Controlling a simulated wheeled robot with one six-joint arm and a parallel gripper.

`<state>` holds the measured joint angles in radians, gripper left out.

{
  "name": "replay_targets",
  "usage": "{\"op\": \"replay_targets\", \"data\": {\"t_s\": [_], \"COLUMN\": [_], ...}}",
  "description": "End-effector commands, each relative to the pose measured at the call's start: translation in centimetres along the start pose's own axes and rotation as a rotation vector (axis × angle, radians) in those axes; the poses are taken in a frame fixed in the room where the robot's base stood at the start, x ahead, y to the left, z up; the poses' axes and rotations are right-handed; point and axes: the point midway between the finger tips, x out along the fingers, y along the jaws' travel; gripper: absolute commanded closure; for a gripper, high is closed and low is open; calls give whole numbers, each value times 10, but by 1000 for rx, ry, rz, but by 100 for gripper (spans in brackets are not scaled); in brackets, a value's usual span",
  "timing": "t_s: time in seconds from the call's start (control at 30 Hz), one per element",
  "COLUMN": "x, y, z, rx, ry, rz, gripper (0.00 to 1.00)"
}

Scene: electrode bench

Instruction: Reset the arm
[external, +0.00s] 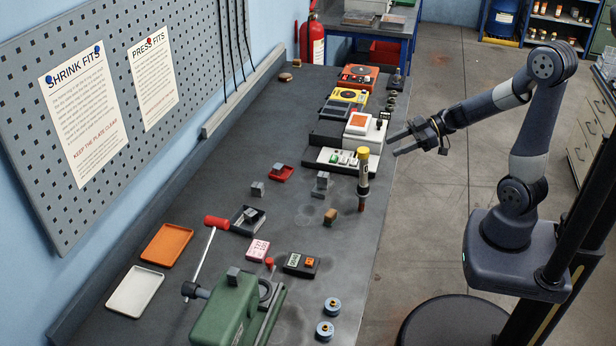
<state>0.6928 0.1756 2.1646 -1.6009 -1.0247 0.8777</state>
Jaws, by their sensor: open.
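My gripper (396,145) is at the end of my arm, near the right edge of the dark workbench (210,172). Its two fingers point left, towards the bench, and stand apart with nothing visible between them. The arm reaches left from its shoulder, with the elbow (548,64) raised high over the floor. The fingertips are just right of a white device with an orange top (360,122). I cannot tell whether they are over the bench edge.
A yellow-topped upright cylinder (363,170) stands at the bench's right edge, close to my gripper. Small blocks, an orange tray (167,244) and a white tray (135,291) lie on the bench. The floor (430,190) beside it is clear.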

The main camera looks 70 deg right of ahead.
Motion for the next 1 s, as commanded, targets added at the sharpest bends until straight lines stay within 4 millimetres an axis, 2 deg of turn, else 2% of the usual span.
{"op": "replay_targets", "data": {"t_s": [0.67, 0.8, 1.0], "x": [107, 98, 95], "y": [-1, 0, 0], "z": [3, -15, -22], "rx": [1, -3, 0], "ry": [-2, 2, 0], "rz": [-4, 0, 0], "gripper": [53, 53, 53]}}
